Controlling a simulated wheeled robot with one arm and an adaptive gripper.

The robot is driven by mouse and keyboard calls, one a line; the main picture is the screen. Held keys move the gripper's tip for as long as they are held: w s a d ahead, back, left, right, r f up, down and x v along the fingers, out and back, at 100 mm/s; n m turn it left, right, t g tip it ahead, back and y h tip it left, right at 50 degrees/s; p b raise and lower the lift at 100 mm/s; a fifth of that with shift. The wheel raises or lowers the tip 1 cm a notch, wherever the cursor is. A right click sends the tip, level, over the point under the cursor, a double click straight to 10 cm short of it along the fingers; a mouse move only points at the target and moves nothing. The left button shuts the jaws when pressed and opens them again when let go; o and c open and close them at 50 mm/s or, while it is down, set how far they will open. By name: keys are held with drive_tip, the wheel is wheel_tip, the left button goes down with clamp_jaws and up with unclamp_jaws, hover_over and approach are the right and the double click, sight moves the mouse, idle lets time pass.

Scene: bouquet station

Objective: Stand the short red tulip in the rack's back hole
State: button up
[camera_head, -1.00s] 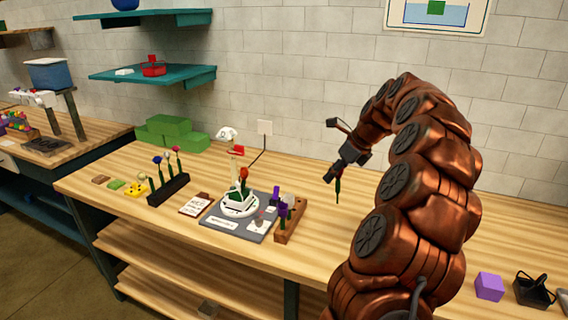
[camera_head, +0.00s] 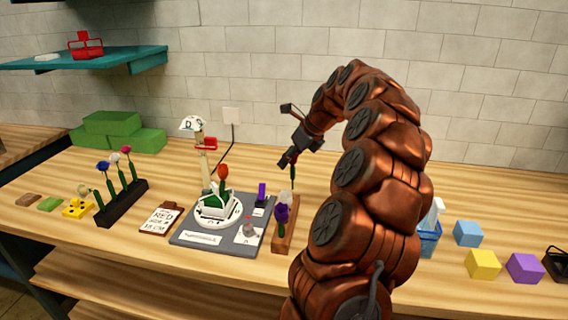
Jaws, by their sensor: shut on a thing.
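My gripper (camera_head: 291,157) is shut on a green-stemmed flower (camera_head: 293,178) that hangs stem down. Its bloom is hidden at the gripper, so I cannot tell its colour. A wooden rack (camera_head: 284,243) stands below it on the bench, right of the grey board. The rack carries a purple flower (camera_head: 281,213) toward the front and a pale bloom (camera_head: 286,196) behind it. The held stem appears behind and above the rack's back end; the back hole cannot be made out. A red tulip (camera_head: 222,171) stands in the white round holder (camera_head: 219,212) on the grey board.
A black rack (camera_head: 122,205) with several flowers stands at left. A card (camera_head: 160,219) lies beside the grey board (camera_head: 203,239). A lamp-like post (camera_head: 206,160) stands behind the holder. Coloured blocks (camera_head: 483,264) and a blue container (camera_head: 429,240) are at right.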

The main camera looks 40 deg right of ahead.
drive_tip(key=shift+f+b, duration=0.65)
drive_tip(key=shift+f, duration=0.5)
drive_tip(key=shift+r, duration=0.1)
drive_tip(key=shift+a+f+p, duration=0.1)
drive_tip(key=shift+f+p, duration=0.25)
drive_tip(key=shift+p, duration=0.05)
idle(0.5)
drive_tip(key=shift+f+p, duration=0.55)
drive_tip(key=shift+f, duration=1)
idle(3.7)
drive_tip(key=o, duration=0.8)
